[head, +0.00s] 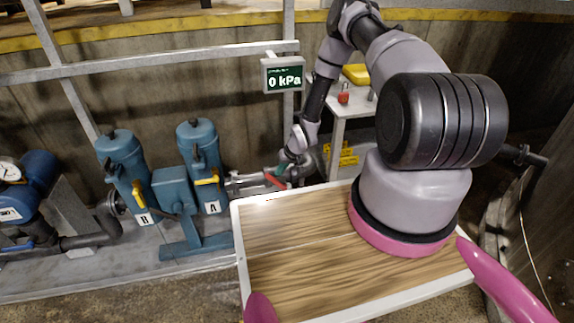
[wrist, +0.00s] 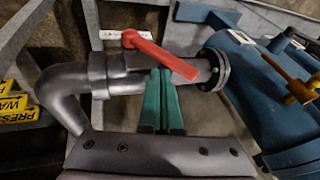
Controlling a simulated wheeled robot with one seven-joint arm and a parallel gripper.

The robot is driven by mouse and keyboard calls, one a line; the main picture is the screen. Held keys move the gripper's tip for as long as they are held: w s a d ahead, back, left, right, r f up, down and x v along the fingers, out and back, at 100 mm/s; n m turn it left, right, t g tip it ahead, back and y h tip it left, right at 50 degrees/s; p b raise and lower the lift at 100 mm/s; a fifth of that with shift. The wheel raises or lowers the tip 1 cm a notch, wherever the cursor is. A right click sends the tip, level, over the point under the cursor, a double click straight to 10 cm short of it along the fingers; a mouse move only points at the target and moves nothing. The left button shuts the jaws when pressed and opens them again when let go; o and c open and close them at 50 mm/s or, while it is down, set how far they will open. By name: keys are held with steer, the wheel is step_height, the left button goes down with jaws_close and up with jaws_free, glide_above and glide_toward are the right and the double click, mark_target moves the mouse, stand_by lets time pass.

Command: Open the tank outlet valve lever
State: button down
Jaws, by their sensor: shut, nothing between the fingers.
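The red valve lever (wrist: 160,54) sits on a grey pipe (wrist: 125,84) in the wrist view. It slants down to the right from its pivot, at an angle to the pipe. My gripper (wrist: 161,74) has green fingers pressed together, with nothing between them. Its fingertips are at the lever's lower side, near the middle of the bar; I cannot tell whether they touch it. In the head view the red lever (head: 275,180) shows right of the blue filters, and my gripper (head: 284,168) is beside it, partly hidden by my wrist.
Blue filter housings A (head: 200,150) and B (head: 122,165) with yellow handles stand left of the lever. A display (head: 284,75) reads 0 kPa. A small white table (head: 350,108) stands behind my arm. A metal rail (head: 150,63) crosses behind the filters.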

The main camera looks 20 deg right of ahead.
steer(key=shift+a+f, duration=0.35)
steer(key=shift+a, duration=0.05)
steer(key=shift+s+a, duration=0.1)
steer(key=shift+s+a+f+h, duration=0.35)
steer(key=shift+f+h, duration=0.1)
steer(key=shift+h, duration=0.15)
steer(key=shift+w+a+h, duration=0.1)
steer(key=shift+h, duration=0.3)
steer(key=shift+w+a+r+h, duration=0.15)
steer(key=shift+w+r+h, duration=0.15)
steer(key=shift+h, duration=0.2)
steer(key=shift+n, duration=0.3)
steer(key=shift+w, duration=0.1)
